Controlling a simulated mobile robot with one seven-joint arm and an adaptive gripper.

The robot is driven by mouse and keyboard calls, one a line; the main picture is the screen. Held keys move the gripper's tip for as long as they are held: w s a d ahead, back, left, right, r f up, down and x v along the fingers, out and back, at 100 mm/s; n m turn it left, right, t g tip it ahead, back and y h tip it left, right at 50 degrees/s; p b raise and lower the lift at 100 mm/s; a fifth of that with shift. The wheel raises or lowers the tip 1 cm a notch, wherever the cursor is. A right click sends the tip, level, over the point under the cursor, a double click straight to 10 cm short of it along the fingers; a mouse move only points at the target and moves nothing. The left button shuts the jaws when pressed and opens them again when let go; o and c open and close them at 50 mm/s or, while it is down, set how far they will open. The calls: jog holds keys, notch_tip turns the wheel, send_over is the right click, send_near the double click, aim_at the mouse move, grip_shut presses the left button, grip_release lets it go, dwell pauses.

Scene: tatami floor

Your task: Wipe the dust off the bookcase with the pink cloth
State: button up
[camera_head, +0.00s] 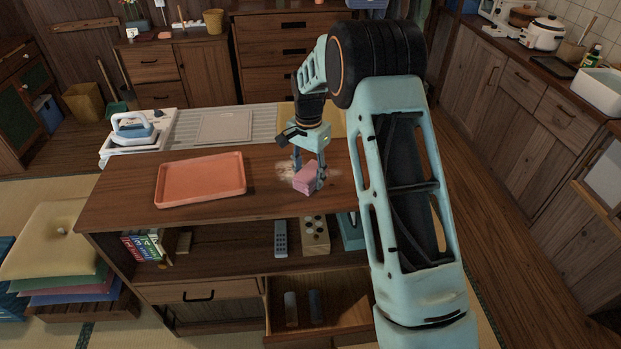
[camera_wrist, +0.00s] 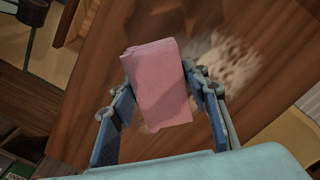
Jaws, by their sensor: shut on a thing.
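My gripper (camera_head: 309,176) is shut on the folded pink cloth (camera_head: 306,181), over the top of the dark wooden bookcase (camera_head: 262,198). In the wrist view the cloth (camera_wrist: 159,85) sits between the two fingers. A pale patch of dust (camera_head: 287,170) lies on the bookcase top beside and partly behind the cloth. The dust (camera_wrist: 232,62) shows in the wrist view to the right of the cloth, with fainter smears near it. I cannot tell whether the cloth touches the top.
A coral tray (camera_head: 201,157) lies on the left of the bookcase top. An iron (camera_head: 133,127) stands behind it. The shelf below holds books (camera_head: 143,247), a remote (camera_head: 281,239) and a wooden box (camera_head: 315,236). A lower drawer (camera_head: 330,325) stands open at the front.

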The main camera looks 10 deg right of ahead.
aim_at(300, 180)
jog(key=shift+w+p, duration=0.55)
jog(key=shift+w, duration=1.55)
jog(key=shift+w+p, duration=1.4)
jog(key=shift+w, duration=2)
jog(key=shift+a, duration=1.4)
jog(key=shift+s+f+b, duration=0.2)
jog(key=shift+s+b, duration=0.95)
jog(key=shift+s, duration=1)
jog(key=shift+s+r+b, duration=0.2)
jog(key=shift+s+b, duration=0.85)
jog(key=shift+s, duration=2)
jog(key=shift+s+f+b, duration=0.1)
jog(key=shift+s+b, duration=0.4)
jog(key=shift+s, duration=1.2)
jog(key=shift+w+a, duration=0.1)
jog(key=shift+a, duration=1.3)
jog(key=shift+w+d+p, duration=0.1)
jog(key=shift+w+p, duration=1.15)
jog(key=shift+w, duration=2.1)
jog(key=shift+w+p, duration=1.65)
jog(key=shift+w, duration=1.8)
jog(key=shift+r, duration=0.2)
